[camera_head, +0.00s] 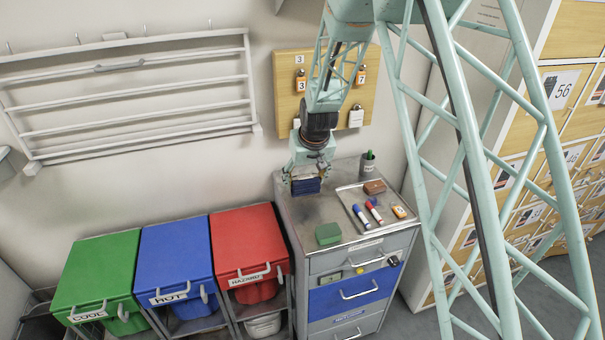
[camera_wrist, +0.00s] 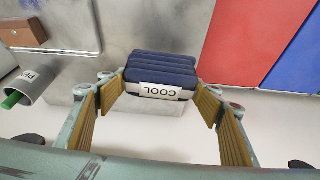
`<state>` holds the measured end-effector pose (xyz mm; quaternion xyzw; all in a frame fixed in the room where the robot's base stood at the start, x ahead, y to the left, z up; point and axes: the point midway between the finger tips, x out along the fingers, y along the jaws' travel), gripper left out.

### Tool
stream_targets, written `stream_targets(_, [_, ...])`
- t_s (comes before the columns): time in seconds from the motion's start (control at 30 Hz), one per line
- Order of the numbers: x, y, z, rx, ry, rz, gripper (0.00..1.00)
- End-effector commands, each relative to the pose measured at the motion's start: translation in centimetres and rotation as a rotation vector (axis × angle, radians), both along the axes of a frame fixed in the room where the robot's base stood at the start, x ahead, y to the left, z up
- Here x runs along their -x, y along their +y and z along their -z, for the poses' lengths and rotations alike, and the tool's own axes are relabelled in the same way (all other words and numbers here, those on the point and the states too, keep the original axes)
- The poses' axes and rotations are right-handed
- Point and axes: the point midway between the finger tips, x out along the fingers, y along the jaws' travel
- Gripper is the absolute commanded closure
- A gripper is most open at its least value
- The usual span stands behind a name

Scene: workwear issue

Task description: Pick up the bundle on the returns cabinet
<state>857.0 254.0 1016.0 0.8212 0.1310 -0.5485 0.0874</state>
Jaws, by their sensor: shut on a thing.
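The bundle (camera_head: 306,186) is a dark blue folded stack at the back left of the grey returns cabinet (camera_head: 318,212). I cannot tell whether the bundle's underside touches the cabinet top.
A tray (camera_head: 352,212) with markers, a brown block (camera_head: 374,187) and an orange item stands right of the bundle. A green block (camera_head: 328,234) lies in front, a pen cup (camera_head: 368,163) behind. Green, blue and red lidded bins (camera_head: 247,240) stand left. The wall is close behind.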

Motion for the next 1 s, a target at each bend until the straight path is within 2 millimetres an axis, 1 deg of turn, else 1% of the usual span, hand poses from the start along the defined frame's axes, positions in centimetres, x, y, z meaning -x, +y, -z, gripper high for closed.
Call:
stream_targets(0.03, [1.0, -0.2, -0.1, 0.000, 0.001, 0.000, 0.52])
stream_targets(0.2, [3.3, -0.7, -0.3, 0.000, 0.001, 0.000, 0.52])
stream_targets(0.4, [5.1, -1.2, -0.5, 0.000, 0.000, 0.000, 0.52])
stream_targets(0.6, [5.8, -1.3, -0.6, 0.000, 0.000, 0.000, 0.52])
stream_targets(1.0, [5.8, -1.3, -0.6, 0.000, 0.000, 0.000, 0.52])
